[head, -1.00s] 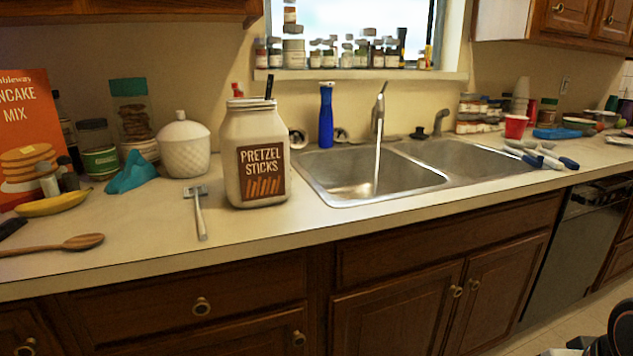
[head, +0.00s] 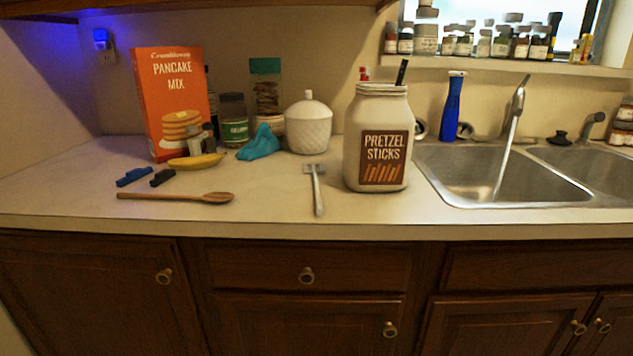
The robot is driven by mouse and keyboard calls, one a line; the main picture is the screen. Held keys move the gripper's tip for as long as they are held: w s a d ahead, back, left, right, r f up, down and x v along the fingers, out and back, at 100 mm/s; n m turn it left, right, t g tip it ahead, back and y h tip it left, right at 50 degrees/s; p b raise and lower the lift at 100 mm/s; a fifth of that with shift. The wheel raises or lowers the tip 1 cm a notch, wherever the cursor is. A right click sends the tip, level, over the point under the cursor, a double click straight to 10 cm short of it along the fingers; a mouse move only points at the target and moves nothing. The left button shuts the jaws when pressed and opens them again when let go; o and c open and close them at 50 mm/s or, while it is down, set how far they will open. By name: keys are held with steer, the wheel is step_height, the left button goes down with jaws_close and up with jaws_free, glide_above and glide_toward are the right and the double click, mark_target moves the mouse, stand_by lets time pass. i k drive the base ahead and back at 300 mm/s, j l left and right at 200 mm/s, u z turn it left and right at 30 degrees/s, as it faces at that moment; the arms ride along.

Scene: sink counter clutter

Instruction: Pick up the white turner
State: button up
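A pale white turner (head: 317,190) lies flat on the counter in the head view, left of the pretzel jar. Its small head points to the wall and its handle points to the counter's front edge. It lies in the open with nothing on top of it. My gripper is not in view, so I cannot see whether it is open or shut.
The large pretzel sticks jar (head: 378,140) stands close to the turner's right. A white lidded pot (head: 308,125) and a teal cloth (head: 260,144) are behind it. A wooden spoon (head: 180,197) lies to its left. The sink (head: 490,172) has running water.

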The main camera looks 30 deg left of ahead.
mark_target(319, 211)
steer(key=k+j, duration=0.25)
steer(key=k+j+u, duration=0.1)
steer(key=u, duration=1.05)
steer(key=i+j, duration=0.05)
